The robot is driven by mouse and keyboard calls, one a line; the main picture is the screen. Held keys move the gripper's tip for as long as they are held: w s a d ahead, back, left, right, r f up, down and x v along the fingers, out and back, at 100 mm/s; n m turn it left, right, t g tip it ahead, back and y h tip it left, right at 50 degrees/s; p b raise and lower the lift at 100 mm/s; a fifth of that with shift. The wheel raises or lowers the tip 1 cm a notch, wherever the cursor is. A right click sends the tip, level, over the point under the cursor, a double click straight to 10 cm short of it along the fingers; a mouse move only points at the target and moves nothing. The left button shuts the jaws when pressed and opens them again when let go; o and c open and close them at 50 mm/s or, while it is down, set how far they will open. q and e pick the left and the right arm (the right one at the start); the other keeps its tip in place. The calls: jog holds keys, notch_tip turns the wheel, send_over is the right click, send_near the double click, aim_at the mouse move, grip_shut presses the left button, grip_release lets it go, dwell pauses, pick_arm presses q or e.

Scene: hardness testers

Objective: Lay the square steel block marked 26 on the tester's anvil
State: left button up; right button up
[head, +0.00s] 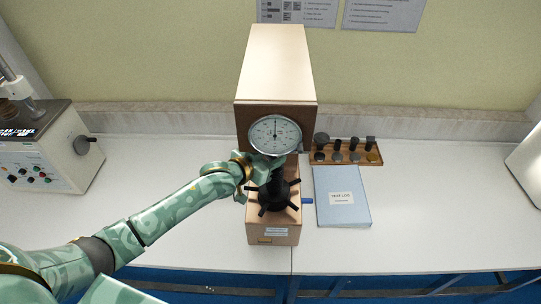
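The hardness tester (277,62) is a tall tan machine with a round white dial (275,135) on its front. Below the dial is a black spoked handwheel (276,194) on the tester's base. My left arm reaches in from the left, and my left gripper (266,168) is at the gap between the dial and the handwheel. The wrist and gripper cover the anvil there. The fingers are too small and hidden to tell open from shut. I cannot make out the square steel block marked 26 anywhere. My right gripper is out of view.
A wooden tray (317,159) with several dark metal parts stands right of the tester. A blue test log (342,210) lies in front of it. A control box with a knob (48,145) stands at the left. The bench top (430,200) is clear at right.

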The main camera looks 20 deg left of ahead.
pick_arm(q)
jog(key=shift+f, duration=0.1)
jog(key=o, duration=1.3)
jog(key=shift+f, duration=0.1)
jog(key=shift+c, duration=1.1)
jog(key=s+a+p, duration=0.2)
jog(key=s+p, duration=0.3)
jog(key=s, duration=0.1)
jog(key=shift+s+a+r, duration=0.25)
jog(key=shift+a, duration=0.15)
